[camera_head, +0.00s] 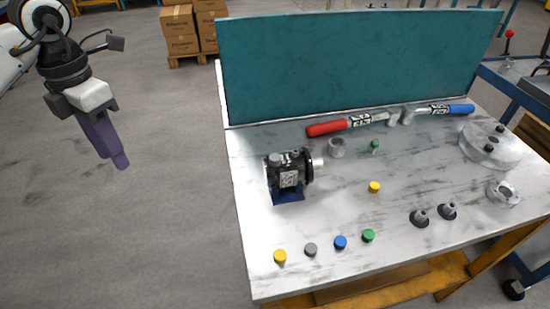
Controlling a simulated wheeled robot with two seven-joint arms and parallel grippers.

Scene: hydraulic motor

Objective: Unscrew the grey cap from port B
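The hydraulic motor (289,178) is a dark, small unit on a blue stand (288,197) at the left part of the workbench. Small greyish round parts show on its top, but port letters are too small to read, so I cannot tell which is port B. A loose grey cap (311,249) lies near the bench's front edge. My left gripper (120,162), with purple fingers, hangs over the floor left of the bench, well apart from the motor. Its fingers overlap from this angle, so its opening is unclear. My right gripper is out of view.
On the workbench (390,240) lie yellow (280,256), blue (340,242) and green (368,235) caps. A red-handled tool (335,127) and a blue-handled tool (450,109) lie before the teal back panel (350,65). Cardboard boxes (180,30) stand behind. The floor at left is clear.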

